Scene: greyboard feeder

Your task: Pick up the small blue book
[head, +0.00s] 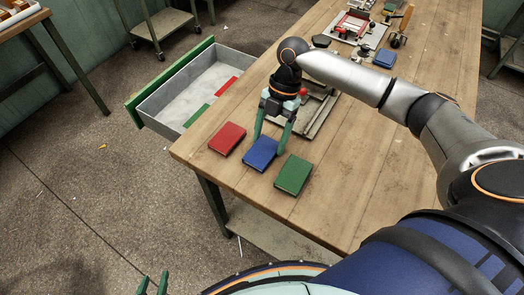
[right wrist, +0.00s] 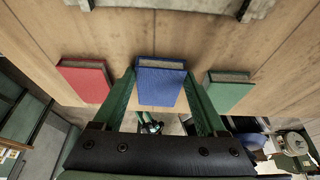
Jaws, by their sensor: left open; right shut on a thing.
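The small blue book (head: 259,156) lies on the wooden table between a red book (head: 227,138) and a green book (head: 293,175). My right gripper (head: 269,143) comes down over it from above and is shut on it. In the right wrist view, the blue book (right wrist: 160,82) sits between the two green fingers, one on each side. I cannot tell whether it is lifted clear of the table. My left gripper (head: 153,284) shows only its green fingertips at the bottom edge of the head view, apart and empty, away from the table.
An open grey drawer (head: 165,115) with a green front holds a red and a green piece. A metal device (head: 318,112) stands just behind my right gripper. Bare tabletop lies right of the green book.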

